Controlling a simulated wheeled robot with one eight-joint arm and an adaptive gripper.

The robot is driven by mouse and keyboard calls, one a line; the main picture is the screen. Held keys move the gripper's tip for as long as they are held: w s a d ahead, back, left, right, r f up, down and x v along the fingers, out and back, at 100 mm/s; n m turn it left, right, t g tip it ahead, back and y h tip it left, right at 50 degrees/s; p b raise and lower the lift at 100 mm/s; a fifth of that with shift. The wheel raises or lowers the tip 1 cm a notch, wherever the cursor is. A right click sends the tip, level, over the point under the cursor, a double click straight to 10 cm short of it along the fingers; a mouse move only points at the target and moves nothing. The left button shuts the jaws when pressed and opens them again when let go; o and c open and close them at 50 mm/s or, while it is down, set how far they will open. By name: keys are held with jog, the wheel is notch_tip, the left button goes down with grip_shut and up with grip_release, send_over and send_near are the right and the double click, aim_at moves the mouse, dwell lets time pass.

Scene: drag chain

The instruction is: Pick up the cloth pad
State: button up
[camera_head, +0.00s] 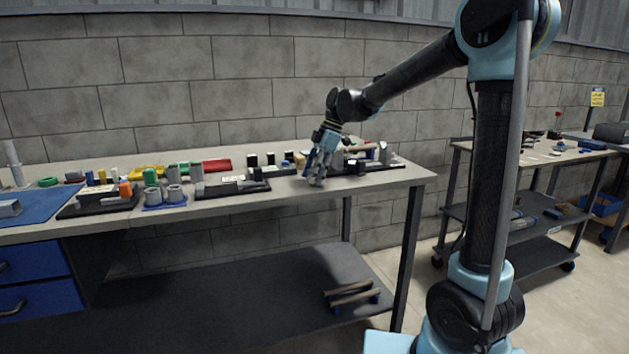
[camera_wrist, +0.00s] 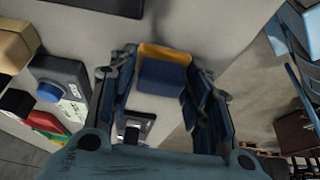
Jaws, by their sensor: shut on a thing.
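The cloth pad (camera_wrist: 163,75) looks like a small blue block with a yellow-orange edge in the wrist view. It sits between the tips of my gripper (camera_wrist: 163,88), whose two fingers close on it from both sides. In the head view my gripper (camera_head: 317,176) reaches down at the front right part of the workbench. The pad is too small and too covered by the fingers to make out there. I cannot tell whether it touches the bench top.
The workbench (camera_head: 262,203) carries several black trays and small parts left of my gripper. In the wrist view a black box with a blue button (camera_wrist: 60,85) lies at left, beside a tan block (camera_wrist: 17,45). A dark cart (camera_head: 490,217) stands at right.

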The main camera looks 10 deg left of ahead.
jog(key=shift+r, duration=0.1)
notch_tip(320, 180, up, 10)
jog(key=shift+f, duration=0.1)
dwell(0.4)
jog(key=o, duration=0.5)
jog(key=c, duration=0.3)
